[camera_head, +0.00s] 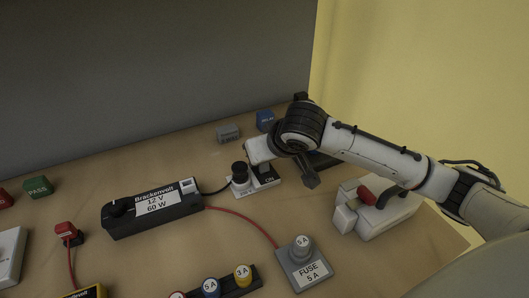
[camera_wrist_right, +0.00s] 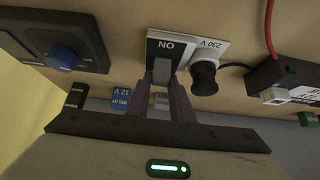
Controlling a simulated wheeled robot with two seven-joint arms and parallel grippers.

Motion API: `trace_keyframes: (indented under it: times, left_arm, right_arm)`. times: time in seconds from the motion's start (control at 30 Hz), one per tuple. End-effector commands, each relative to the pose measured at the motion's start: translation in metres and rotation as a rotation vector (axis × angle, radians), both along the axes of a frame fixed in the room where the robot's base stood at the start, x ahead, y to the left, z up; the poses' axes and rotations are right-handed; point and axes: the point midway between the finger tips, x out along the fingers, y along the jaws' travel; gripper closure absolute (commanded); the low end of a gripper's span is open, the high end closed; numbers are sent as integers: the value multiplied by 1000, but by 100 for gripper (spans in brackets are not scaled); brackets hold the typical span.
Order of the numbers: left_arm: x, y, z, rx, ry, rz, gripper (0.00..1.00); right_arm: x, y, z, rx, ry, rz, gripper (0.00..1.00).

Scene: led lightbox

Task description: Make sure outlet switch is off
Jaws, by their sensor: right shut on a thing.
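The outlet (camera_head: 262,186) is a small white and black block in the middle of the table in the head view. In the right wrist view its black switch plate (camera_wrist_right: 153,54) carries an ON label, and a grey switch lever (camera_wrist_right: 162,72) stands on it. My right gripper (camera_wrist_right: 164,92) is shut on the lever, its two fingers on either side. In the head view my right gripper (camera_head: 258,164) partly covers the switch. I cannot tell which way the lever is set. A black plug (camera_wrist_right: 204,77) sits in the outlet's white 230 V half. My left gripper is not in view.
A black Brackenvolt 12 V 60 W supply (camera_head: 152,212) lies left of the outlet. A FUSE 5 A block (camera_head: 303,265) is in front. A white box with a red part (camera_head: 375,214) lies under my right arm. Blue (camera_head: 265,121) and grey (camera_head: 228,134) blocks stand behind.

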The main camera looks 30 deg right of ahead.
Motion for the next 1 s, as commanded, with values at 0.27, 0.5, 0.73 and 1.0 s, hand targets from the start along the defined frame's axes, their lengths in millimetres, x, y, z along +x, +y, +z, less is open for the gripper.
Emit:
trace_keyframes:
  times: [0.27, 0.5, 0.73, 1.0]
  left_arm:
    - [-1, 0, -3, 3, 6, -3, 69]
    - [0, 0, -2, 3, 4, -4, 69]
    - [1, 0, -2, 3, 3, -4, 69]
    - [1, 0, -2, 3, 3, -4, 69]
  right_arm:
    - [8, 0, -1, 12, 171, 1, 100]
    - [10, 0, -3, 15, 247, 0, 100]
    - [11, -1, -4, 15, 267, 0, 100]
    - [11, -1, -4, 14, 266, 0, 100]
